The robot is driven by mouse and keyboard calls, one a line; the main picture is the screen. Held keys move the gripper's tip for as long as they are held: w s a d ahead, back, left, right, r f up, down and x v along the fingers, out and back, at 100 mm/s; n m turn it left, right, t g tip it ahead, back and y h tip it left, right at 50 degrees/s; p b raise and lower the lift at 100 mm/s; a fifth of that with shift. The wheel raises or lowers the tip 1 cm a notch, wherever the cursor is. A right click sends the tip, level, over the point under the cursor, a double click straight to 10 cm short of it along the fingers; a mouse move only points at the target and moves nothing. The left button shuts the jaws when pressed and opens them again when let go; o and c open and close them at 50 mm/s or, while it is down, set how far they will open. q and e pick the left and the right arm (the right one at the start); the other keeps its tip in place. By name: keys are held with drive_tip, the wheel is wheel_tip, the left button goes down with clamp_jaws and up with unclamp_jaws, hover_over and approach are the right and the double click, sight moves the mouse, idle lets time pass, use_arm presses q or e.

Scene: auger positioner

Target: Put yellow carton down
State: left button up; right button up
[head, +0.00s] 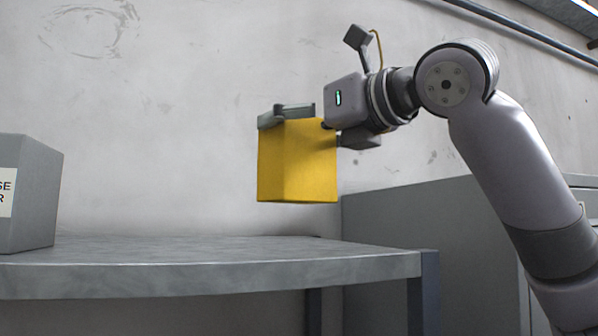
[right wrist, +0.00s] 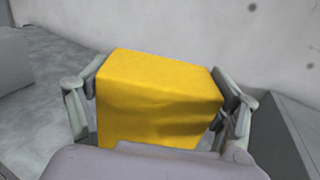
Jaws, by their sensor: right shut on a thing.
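The yellow carton (head: 297,165) is a plain box, held in the air above the right part of the grey table (head: 200,277) in the head view. My right gripper (head: 300,119) is shut on it near its top. Clear space shows between the carton's underside and the table. In the right wrist view the carton (right wrist: 158,95) fills the middle, with a finger on each side of it at the gripper (right wrist: 160,108). My left gripper is not in view.
A grey box (head: 30,190) with a partly cut-off label stands on the left of the table. The tabletop between it and the right end is bare. Grey cabinets (head: 400,230) stand right of the table, and a concrete wall (head: 180,100) is behind.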

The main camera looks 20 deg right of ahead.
sight(313, 167)
wheel_tip(313, 167, down, 2)
drive_tip(key=shift+w+d, duration=0.1)
wheel_tip(313, 167, down, 3)
drive_tip(key=shift+f, duration=0.1)
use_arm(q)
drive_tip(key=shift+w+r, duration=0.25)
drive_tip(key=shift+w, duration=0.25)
use_arm(e)
drive_tip(key=shift+f, duration=0.45)
drive_tip(key=o, duration=1.4)
drive_tip(key=shift+f, duration=0.1)
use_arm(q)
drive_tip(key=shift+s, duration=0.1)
